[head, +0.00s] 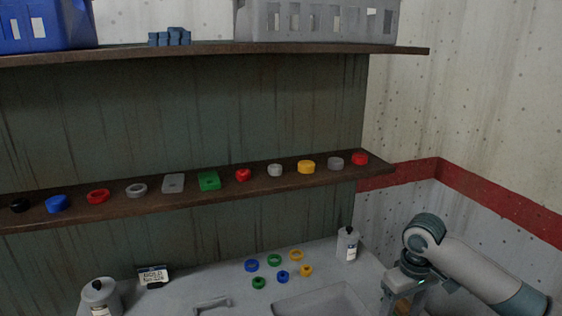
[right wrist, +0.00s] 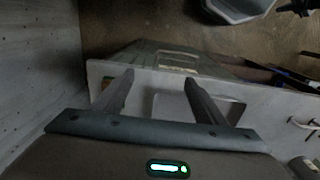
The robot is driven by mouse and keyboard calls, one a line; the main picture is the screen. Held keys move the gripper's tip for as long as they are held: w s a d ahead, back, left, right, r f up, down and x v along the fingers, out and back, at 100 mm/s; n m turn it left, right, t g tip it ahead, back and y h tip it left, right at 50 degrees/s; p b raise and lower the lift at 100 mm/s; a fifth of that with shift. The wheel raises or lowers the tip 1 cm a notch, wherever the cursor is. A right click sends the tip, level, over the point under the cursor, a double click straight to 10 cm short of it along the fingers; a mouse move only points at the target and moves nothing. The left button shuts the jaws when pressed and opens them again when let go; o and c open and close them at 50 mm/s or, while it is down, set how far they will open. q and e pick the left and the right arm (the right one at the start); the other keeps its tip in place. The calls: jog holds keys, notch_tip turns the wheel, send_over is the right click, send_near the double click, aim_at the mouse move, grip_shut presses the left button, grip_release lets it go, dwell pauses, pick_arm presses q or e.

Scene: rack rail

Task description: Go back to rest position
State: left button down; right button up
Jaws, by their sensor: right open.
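My right gripper (head: 398,300) is at the lower right of the head view, beside the right end of the grey worktop (head: 225,290). Its lower part is cut off by the picture's bottom edge. In the right wrist view, the two fingers of my right gripper (right wrist: 158,82) stand apart with nothing between them. A pale surface with a grey recessed panel shows beyond them. My left gripper is not in view.
A shelf (head: 150,201) holds a row of coloured rings and blocks. The upper shelf (head: 400,50) holds a blue crate (head: 45,30) and a grey crate (head: 320,22). Several small rings and two white bottles (head: 347,245) (head: 100,296) stand on the worktop.

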jog(key=s+a+f+n+t+y, duration=0.1)
jog(key=s+a+f+t+y, duration=0.15)
jog(key=s+a+f, duration=1.2)
jog(key=s+d+f+m+h, duration=0.1)
jog(key=s+d, duration=0.2)
jog(key=s, duration=0.3)
jog(key=s+d+f+m+t+h, duration=0.1)
jog(key=s+d+f, duration=0.15)
jog(key=s, duration=0.35)
jog(key=s+d+f+m, duration=0.1)
jog(key=s+d, duration=0.3)
jog(key=s, duration=0.3)
notch_tip(320, 180, down, 31)
jog(key=g+b, duration=0.1)
jog(key=b, duration=0.2)
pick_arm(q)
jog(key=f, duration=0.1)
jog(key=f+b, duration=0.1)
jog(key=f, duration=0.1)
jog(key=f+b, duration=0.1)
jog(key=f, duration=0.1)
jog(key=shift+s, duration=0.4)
pick_arm(e)
jog(key=s+d+f+g, duration=0.1)
jog(key=s+d+f, duration=0.1)
jog(key=s+f, duration=1.6)
jog(key=shift+s+d+f, duration=0.25)
jog(key=shift+s+f, duration=0.05)
jog(key=shift+f, duration=0.6)
